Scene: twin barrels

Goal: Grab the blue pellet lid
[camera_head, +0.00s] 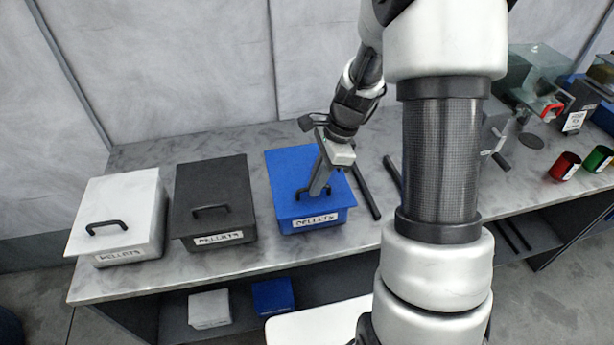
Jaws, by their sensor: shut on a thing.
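The blue pellet lid (290,170) covers a blue box with a "PELLETS" label (314,220) on its front, standing on the marbled bench. A dark handle (303,196) rises near the front of the lid. My gripper (318,192) reaches down from above and is shut on this handle. The lid appears to rest on its box. The gripper hides part of the handle and the lid's right side.
A black pellet box (213,190) and a white pellet box (120,205) stand to the left. Dark bars (366,190) lie just right of the blue box. Red (564,166) and green (597,158) cans stand far right. A wall (180,60) rises behind the bench (260,257).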

